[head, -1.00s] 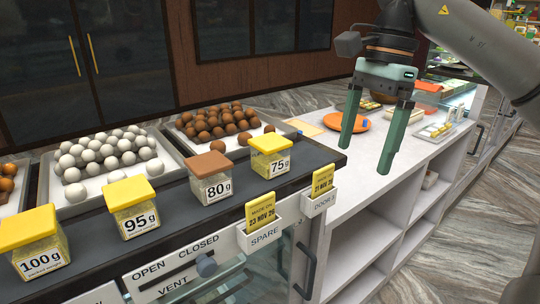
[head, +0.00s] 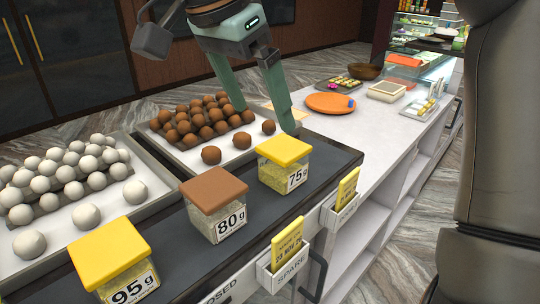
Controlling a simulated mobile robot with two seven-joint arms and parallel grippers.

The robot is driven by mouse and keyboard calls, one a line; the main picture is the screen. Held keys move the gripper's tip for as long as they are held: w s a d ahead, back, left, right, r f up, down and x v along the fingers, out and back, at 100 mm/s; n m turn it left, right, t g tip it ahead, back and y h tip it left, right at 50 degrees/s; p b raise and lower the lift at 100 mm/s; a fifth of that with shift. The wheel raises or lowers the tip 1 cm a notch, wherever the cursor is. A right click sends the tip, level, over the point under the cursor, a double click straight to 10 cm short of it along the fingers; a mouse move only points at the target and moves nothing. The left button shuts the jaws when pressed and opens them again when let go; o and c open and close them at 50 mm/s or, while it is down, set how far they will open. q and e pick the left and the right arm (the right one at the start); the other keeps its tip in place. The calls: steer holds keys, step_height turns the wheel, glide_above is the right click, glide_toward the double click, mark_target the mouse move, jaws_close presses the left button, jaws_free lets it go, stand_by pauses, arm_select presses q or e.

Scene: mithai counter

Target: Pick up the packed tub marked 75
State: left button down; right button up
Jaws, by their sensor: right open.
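The tub marked 75 g (head: 284,164) has a yellow lid and a clear body with a white label. It stands upright on the dark counter top, at the right end of a row of tubs. My right gripper (head: 262,121) is open and empty. Its green fingers point down just behind the tub, over the tray of brown sweets. The right finger's tip shows close behind the yellow lid; I cannot tell whether they touch. My left gripper is not in view.
A brown-lidded 80 g tub (head: 215,204) stands close left of it, then a yellow-lidded 95 g tub (head: 114,262). Behind are a tray of brown sweets (head: 166,150) and white sweets (head: 87,215). A white counter (head: 345,131) lies to the right.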

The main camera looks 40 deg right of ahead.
mark_target(281, 147)
steer(key=x, duration=0.6)
steer(key=shift+s+b, duration=0.3)
steer(key=shift+b, duration=0.05)
steer(key=x, duration=0.3)
steer(key=p+x, duration=0.1)
steer(key=x, duration=0.1)
steer(key=shift+w+d+f, duration=0.2)
steer(key=shift+d, duration=0.3)
steer(key=c, duration=1.2)
steer(key=shift+r, duration=0.1)
